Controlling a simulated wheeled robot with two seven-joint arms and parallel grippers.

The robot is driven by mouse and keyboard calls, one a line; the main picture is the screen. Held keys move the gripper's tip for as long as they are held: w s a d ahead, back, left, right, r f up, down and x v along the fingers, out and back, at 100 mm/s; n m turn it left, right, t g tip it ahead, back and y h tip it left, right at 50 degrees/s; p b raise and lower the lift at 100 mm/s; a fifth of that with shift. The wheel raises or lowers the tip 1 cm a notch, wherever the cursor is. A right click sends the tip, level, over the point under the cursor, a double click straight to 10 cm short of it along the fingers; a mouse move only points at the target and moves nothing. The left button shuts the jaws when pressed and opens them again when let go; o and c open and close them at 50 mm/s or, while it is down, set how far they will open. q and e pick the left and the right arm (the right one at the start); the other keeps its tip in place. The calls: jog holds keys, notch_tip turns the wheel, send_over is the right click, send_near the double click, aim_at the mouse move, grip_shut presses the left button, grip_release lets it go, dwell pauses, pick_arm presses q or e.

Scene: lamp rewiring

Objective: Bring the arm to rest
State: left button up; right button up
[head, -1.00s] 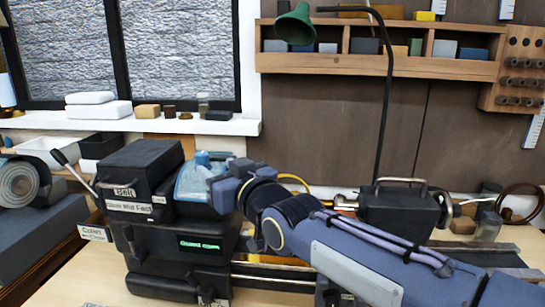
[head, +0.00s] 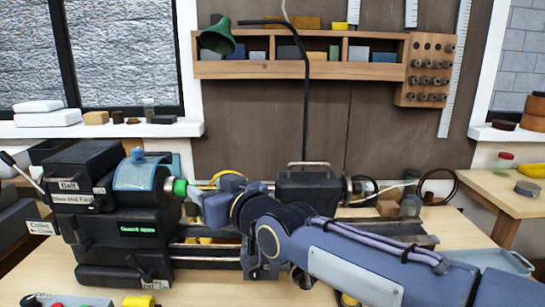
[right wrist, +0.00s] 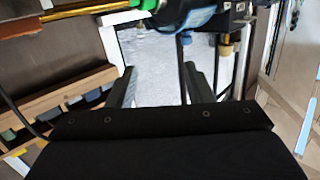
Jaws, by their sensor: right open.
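My right arm reaches in from the lower right of the head view, across the front of a dark lathe-like machine (head: 110,200). My right gripper (head: 200,206) points left, close to a green-ended part (head: 180,187) beside the machine's blue clear guard (head: 143,172). In the right wrist view my right gripper (right wrist: 160,88) has its two fingers apart with nothing between them. The green part (right wrist: 144,4) and a brass-coloured rod (right wrist: 70,23) show at the top there. Contact cannot be told. My left gripper is not in view.
A black lamp stem with a green shade (head: 218,36) rises behind the machine. A wooden shelf (head: 300,70) of small blocks hangs on the back wall. A dark block with a handle (head: 305,188) stands behind my forearm. A side table (head: 510,187) is at right.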

jog(key=s+d+f+m+g+h, duration=0.1)
jog(key=s+d+f+m+h, duration=0.2)
jog(key=d, duration=0.5)
jog(key=s+d+f+m+g+h, duration=0.1)
jog(key=s+d+f, duration=0.3)
jog(key=d, duration=0.5)
jog(key=s+d+f+m+h, duration=0.1)
jog(key=d+f+m, duration=0.1)
jog(key=d+f, duration=0.45)
jog(key=s+d+f+m+g+h, duration=0.1)
jog(key=s+d+f, duration=0.2)
jog(key=s, duration=0.3)
jog(key=s+d+f+m+g, duration=0.1)
jog(key=s+d+f+g, duration=0.1)
jog(key=s+f, duration=0.3)
jog(key=s+d+f+m+g+h, duration=0.1)
jog(key=s+d+f+g, duration=0.1)
jog(key=s, duration=0.7)
jog(key=shift+d+f+h, duration=0.3)
jog(key=shift+d+f, duration=0.6)
jog(key=shift+d, duration=0.1)
